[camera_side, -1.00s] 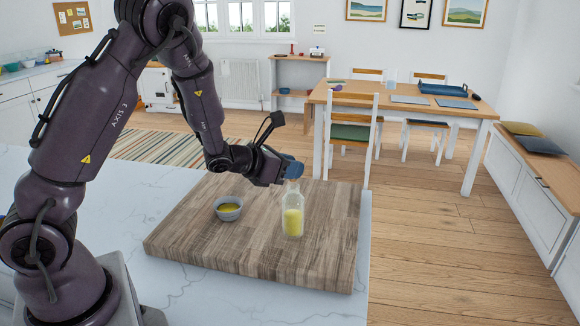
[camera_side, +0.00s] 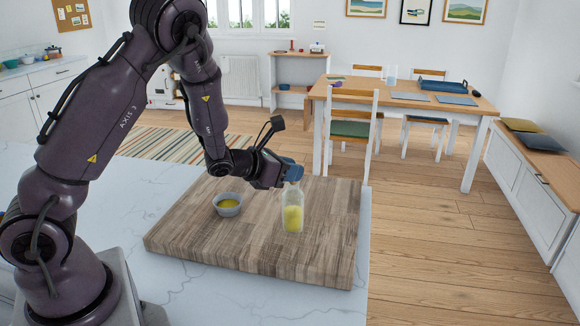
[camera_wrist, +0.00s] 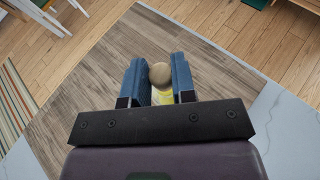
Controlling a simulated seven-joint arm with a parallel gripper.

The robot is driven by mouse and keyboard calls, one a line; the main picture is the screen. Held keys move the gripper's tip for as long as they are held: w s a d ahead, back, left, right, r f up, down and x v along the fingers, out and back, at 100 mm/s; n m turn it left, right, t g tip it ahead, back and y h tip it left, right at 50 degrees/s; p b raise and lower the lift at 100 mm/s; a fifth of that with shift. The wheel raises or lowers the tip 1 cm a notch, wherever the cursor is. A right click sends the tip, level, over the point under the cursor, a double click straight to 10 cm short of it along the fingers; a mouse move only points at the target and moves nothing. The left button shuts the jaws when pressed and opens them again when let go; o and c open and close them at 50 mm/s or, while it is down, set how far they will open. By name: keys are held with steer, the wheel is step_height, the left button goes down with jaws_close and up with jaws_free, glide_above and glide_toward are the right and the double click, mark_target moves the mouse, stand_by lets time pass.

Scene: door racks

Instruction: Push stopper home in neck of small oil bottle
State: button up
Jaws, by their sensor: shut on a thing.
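The small oil bottle (camera_side: 292,212) stands on the wooden board in the side view, clear glass with yellow oil low inside. My gripper (camera_side: 292,171) is at the top of its neck, with blue fingers. In the wrist view my gripper (camera_wrist: 158,80) is shut on the stopper (camera_wrist: 160,73), whose round tan top shows between the fingers. A little of the yellow bottle (camera_wrist: 162,97) shows just below the stopper. The fingers hide the stopper and mouth in the side view, so I cannot tell how deep the stopper sits.
A small grey bowl of yellow oil (camera_side: 228,205) stands on the wooden board (camera_side: 255,245), left of the bottle. The board lies on a white marble counter (camera_side: 120,235). The board is clear in front of the bottle. The dining table and chairs are well beyond.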

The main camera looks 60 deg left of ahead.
steer(key=shift+f, duration=0.25)
steer(key=o, duration=1)
steer(key=v, duration=0.7)
steer(key=shift+s+r, duration=0.15)
steer(key=shift+s, duration=0.05)
